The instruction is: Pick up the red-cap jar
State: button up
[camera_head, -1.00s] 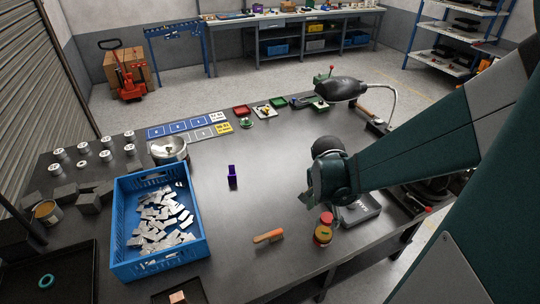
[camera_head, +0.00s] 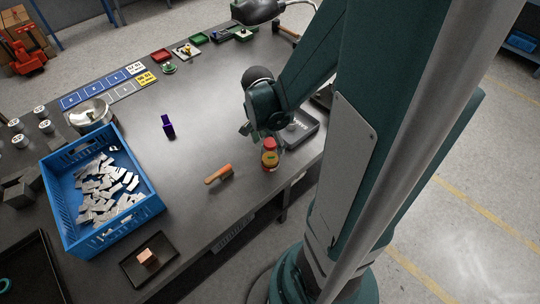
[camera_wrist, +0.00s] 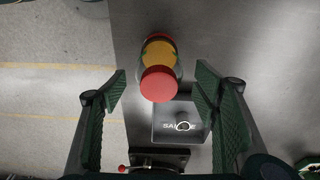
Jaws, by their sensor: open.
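The red-cap jar (camera_head: 269,156) stands upright near the table's right edge in the head view, with a yellow-orange label or content. In the wrist view its red cap (camera_wrist: 159,84) faces me, between and a little beyond my fingertips. My gripper (camera_wrist: 161,84) is open and empty, one green ridged finger on each side of the jar, with gaps on both sides. In the head view my gripper (camera_head: 260,130) is right beside and above the jar; its fingers are partly hidden there.
A grey tray marked with letters (camera_wrist: 166,130) lies close to the jar. An orange-handled tool (camera_head: 218,174) lies to its left. A blue crate (camera_head: 140,212) of metal pieces, a purple item (camera_head: 168,127) and a black tray with a copper block (camera_head: 128,268) are farther left.

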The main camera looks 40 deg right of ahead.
jog(key=shift+f, duration=0.4)
jog(key=shift+d+f+b, duration=0.25)
jog(key=shift+f+b, duration=0.1)
jog(key=shift+f, duration=0.95)
jog(key=shift+d+f+b, duration=0.25)
jog(key=shift+f+b, duration=0.1)
jog(key=shift+f, duration=0.9)
jog(key=c, duration=1)
jog(key=shift+r, duration=0.2)
jog(key=shift+r+p, duration=1.15)
jog(key=shift+r, duration=3.65)
